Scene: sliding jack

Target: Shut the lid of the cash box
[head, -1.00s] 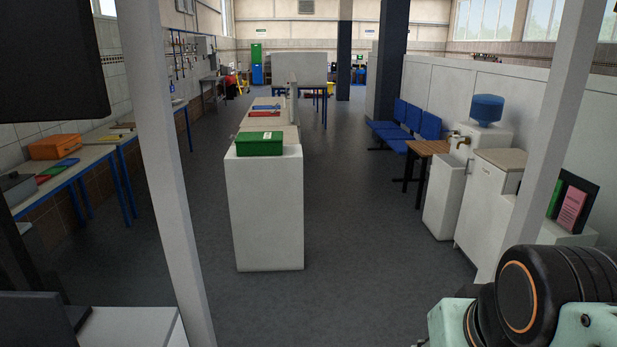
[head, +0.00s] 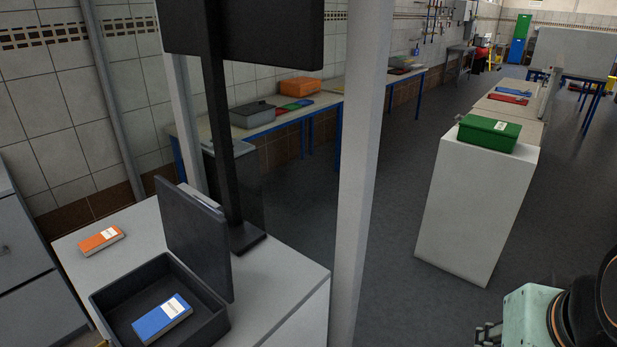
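The dark cash box (head: 102,300) stands on a white counter at the lower left of the head view. Its lid (head: 196,240) is raised nearly upright on the right side of the box. A blue booklet or pack with a white label (head: 161,318) lies inside the box. Part of my arm shows at the lower right edge, well apart from the box. My gripper's fingers are not visible.
An orange pack (head: 101,241) lies on the white counter (head: 285,285) beside the box. A black monitor stand (head: 223,150) rises behind the lid. A pale post (head: 360,150) stands right of the counter. A green box (head: 488,133) sits on a white block further right.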

